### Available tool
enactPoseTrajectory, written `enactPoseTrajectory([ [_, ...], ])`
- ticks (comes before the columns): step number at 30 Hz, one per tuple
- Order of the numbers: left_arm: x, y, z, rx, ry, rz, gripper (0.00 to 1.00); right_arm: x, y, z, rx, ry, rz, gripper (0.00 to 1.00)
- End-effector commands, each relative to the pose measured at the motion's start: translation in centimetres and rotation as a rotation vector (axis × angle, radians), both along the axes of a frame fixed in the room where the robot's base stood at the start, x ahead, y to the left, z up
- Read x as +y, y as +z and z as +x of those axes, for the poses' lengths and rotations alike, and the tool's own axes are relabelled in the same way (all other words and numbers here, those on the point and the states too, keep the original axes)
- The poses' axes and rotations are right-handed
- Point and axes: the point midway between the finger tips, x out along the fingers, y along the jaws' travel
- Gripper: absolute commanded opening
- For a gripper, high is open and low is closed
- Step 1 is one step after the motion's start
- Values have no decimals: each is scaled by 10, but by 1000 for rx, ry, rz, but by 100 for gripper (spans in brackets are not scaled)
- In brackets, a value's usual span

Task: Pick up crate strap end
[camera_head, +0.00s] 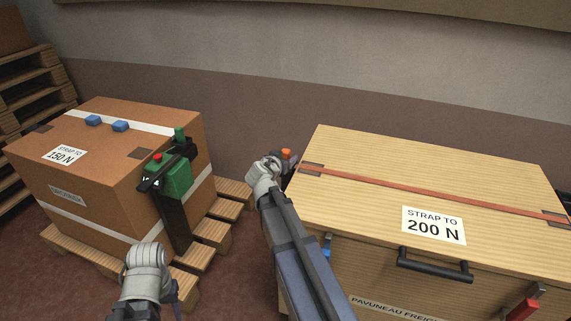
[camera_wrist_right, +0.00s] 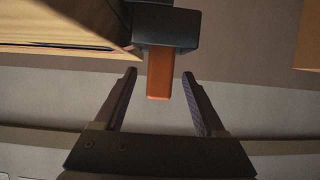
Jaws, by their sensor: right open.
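The crate strap end is an orange tab (camera_wrist_right: 160,80) hanging from a dark fitting (camera_wrist_right: 166,28) beside the wooden crate in the right wrist view. A small bit of orange (camera_head: 286,153) shows at the crate's far left corner in the head view. My right gripper (camera_wrist_right: 159,75) is open, with one finger on each side of the tab in that picture. Gaps show on both sides, so it is not clamped. In the head view my right gripper (camera_head: 288,162) is small and partly hidden by its wrist. My left wrist shows at the bottom, but I see no left jaws.
The pale wooden crate (camera_head: 350,165) carries an orange strap (camera_head: 430,198) and a "200 N" label. A brown carton (camera_head: 90,165) with a green and black tool (camera_head: 178,178) stands on a pallet (camera_head: 212,232) at left. A narrow floor gap separates them. A wall stands behind.

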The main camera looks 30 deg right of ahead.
Motion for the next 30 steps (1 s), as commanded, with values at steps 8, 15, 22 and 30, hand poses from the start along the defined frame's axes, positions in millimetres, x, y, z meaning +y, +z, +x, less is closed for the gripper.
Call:
enactPoseTrajectory([
  [8,0,-15,0,0,0,0,50,-29,-15,26,0,-1,0,72],
  [15,0,-15,0,0,0,0,50,-32,-15,27,1,0,0,72],
  [22,0,-15,0,0,0,0,50,-32,-15,27,1,0,0,50],
  [30,0,-15,0,0,0,0,50,-32,-15,27,1,0,1,20],
])
